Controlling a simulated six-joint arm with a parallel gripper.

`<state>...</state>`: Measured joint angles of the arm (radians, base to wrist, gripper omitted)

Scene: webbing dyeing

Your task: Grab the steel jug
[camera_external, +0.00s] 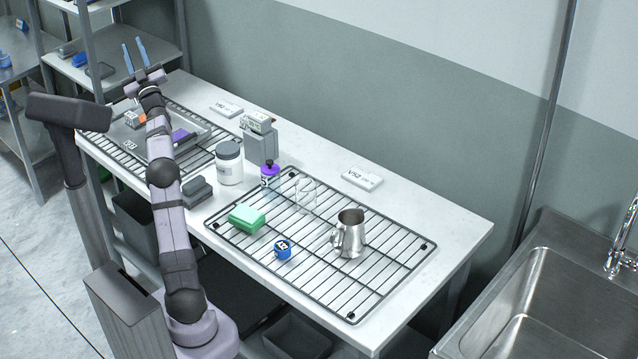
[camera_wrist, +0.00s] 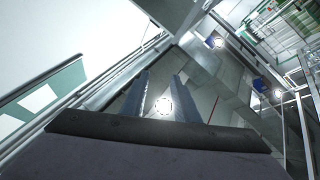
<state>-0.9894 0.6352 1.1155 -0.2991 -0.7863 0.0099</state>
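The steel jug (camera_external: 350,234) stands upright on the right half of the front wire rack (camera_external: 392,284), its handle toward the left. My gripper (camera_external: 134,54) is raised at the far left end of the table, well away from the jug. Its two blue fingers point up and stand apart with nothing between them. In the wrist view the fingers of my gripper (camera_wrist: 160,98) are also apart and empty. The jug is not in the wrist view.
On the rack near the jug are a clear glass beaker (camera_external: 305,196), a blue-capped item (camera_external: 283,250) and a green block (camera_external: 247,217). A white jar (camera_external: 229,163) and a purple-capped bottle (camera_external: 270,175) stand left. A sink (camera_external: 560,310) is at the right.

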